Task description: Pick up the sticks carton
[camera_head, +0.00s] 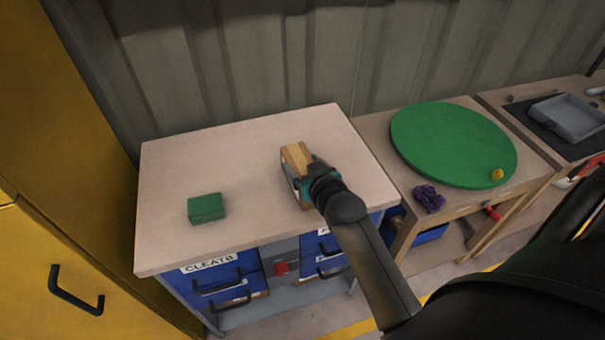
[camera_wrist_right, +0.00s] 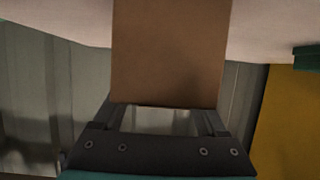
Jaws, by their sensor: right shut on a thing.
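The sticks carton (camera_head: 296,157), a small tan and brown box, is at the right part of the pale bench top in the head view. My right gripper (camera_head: 305,182) is at its near right side and shut on it. In the right wrist view a brown face of the carton (camera_wrist_right: 170,55) fills the space ahead of the gripper (camera_wrist_right: 168,112). The gripper hides part of the carton in the head view, and I cannot tell whether the carton touches the bench. My left gripper is not in view.
A green box (camera_head: 206,208) sits on the bench top (camera_head: 240,150) at the left. Blue drawers (camera_head: 222,284) are below. A round green board (camera_head: 450,143) and a purple bundle (camera_head: 429,198) lie on the right table. A yellow cabinet (camera_head: 50,260) stands left.

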